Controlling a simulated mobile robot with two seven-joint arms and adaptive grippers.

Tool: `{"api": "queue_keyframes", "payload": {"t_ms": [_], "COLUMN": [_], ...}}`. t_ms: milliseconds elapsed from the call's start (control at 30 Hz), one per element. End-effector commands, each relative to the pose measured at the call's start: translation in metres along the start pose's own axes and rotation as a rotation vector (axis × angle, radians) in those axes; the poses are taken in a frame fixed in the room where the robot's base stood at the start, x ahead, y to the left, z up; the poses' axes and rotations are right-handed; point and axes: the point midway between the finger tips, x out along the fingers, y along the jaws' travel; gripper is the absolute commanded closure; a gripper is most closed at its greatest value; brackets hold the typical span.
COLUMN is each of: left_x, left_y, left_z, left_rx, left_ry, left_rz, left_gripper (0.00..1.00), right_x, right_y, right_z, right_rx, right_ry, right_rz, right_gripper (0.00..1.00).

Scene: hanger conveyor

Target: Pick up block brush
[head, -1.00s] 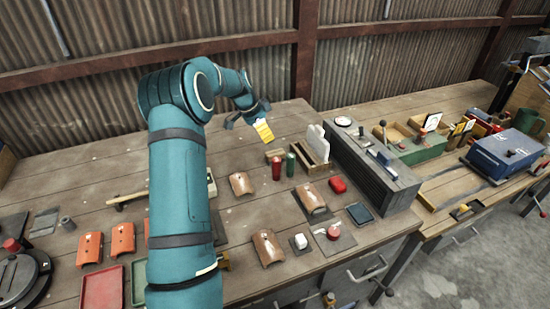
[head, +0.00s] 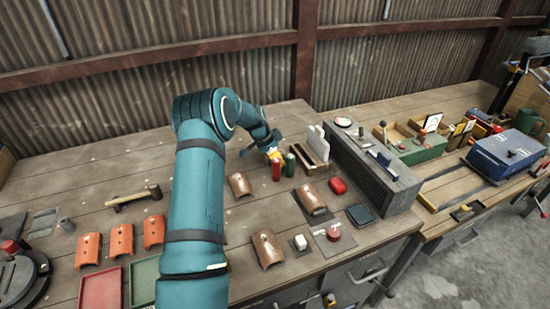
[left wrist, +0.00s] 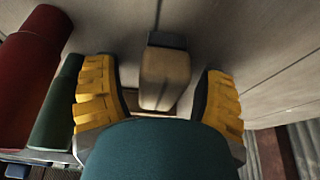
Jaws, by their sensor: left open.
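The block brush (left wrist: 165,75) shows in the left wrist view as a small light wooden block with a dark end. It stands between the two yellow fingers of my left gripper (left wrist: 158,70), with a gap on both sides. In the head view my left gripper (head: 272,154) is low over the bench, and I cannot make out the brush behind it. The gripper is open. My right gripper is not in view.
A red cylinder (head: 276,171) and a green cylinder (head: 290,165) stand close beside my left gripper. A wooden rack (head: 311,160) is just to their right. Brown curved pieces (head: 239,185) lie nearer. The bench (head: 120,165) is open at the back left.

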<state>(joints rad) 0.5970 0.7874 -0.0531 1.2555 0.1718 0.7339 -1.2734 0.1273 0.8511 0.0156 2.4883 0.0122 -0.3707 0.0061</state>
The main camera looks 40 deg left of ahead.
Motion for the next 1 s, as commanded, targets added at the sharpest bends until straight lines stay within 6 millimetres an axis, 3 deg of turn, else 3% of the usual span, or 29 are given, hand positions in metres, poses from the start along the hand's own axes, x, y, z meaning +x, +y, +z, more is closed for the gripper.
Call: {"api": "queue_keyframes", "payload": {"t_ms": [200,400,833,1000], "left_x": [0.000,0.000,-0.001,-0.018], "left_y": [0.000,-0.001,0.000,-0.001], "left_z": [0.000,0.000,-0.001,-0.008], "left_rx": [0.000,0.000,0.000,0.003], "left_ry": [0.001,0.000,0.000,0.002], "left_rz": [-0.001,-0.001,-0.001,-0.004], "left_gripper": [0.28,0.98,1.00,1.00], "right_x": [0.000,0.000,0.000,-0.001], "right_y": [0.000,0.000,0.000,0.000], "right_z": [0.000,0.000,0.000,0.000], "right_rx": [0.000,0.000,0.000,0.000], "right_ry": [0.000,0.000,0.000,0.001], "right_rz": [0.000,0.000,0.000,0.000], "right_gripper": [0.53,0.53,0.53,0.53]}}
